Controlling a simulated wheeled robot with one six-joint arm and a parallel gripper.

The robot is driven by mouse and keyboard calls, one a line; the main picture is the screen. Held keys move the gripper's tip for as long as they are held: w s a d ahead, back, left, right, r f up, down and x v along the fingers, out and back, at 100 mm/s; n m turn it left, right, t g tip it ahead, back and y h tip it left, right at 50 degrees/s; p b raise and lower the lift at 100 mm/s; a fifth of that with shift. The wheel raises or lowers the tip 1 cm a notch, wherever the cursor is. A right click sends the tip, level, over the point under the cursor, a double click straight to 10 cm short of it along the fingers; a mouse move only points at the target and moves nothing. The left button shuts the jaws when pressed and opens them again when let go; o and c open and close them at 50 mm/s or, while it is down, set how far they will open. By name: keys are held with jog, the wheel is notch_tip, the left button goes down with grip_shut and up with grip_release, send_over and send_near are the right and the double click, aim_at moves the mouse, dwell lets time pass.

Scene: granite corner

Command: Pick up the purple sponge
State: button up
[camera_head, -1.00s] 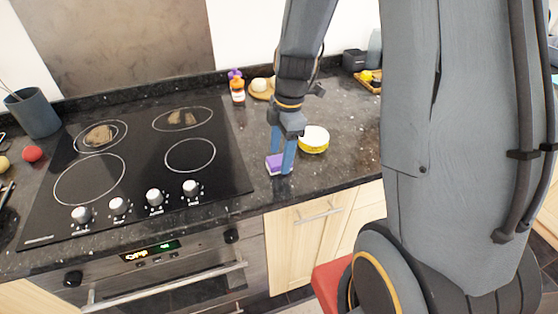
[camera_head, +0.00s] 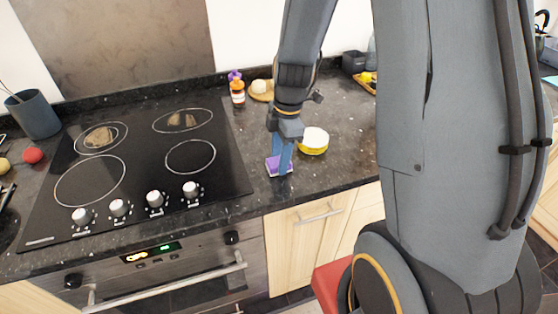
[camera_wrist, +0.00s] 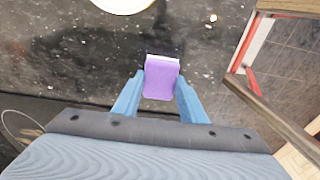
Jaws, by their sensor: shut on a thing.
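The purple sponge (camera_head: 277,167) is on the dark granite counter, right of the cooktop and near the counter's front edge. In the wrist view the sponge (camera_wrist: 161,78) sits between my two blue fingers, with a thin white layer along its far edge. My gripper (camera_head: 279,160) points down and is shut on the sponge; its fingertips (camera_wrist: 160,88) also show in the wrist view. One finger hides part of the sponge in the head view. I cannot tell whether the sponge still touches the counter.
A yellow and white round container (camera_head: 313,141) stands just right of my gripper. The black cooktop (camera_head: 140,160) lies to the left. An orange bottle with a purple cap (camera_head: 237,90) and a wooden board (camera_head: 261,92) are behind. Counter to the right is mostly clear.

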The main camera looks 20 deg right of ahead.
notch_tip(320, 180, up, 10)
jog(key=b, duration=0.2)
dwell(0.3)
jog(key=o, duration=0.5)
jog(key=c, duration=0.3)
jog(key=shift+c, duration=0.2)
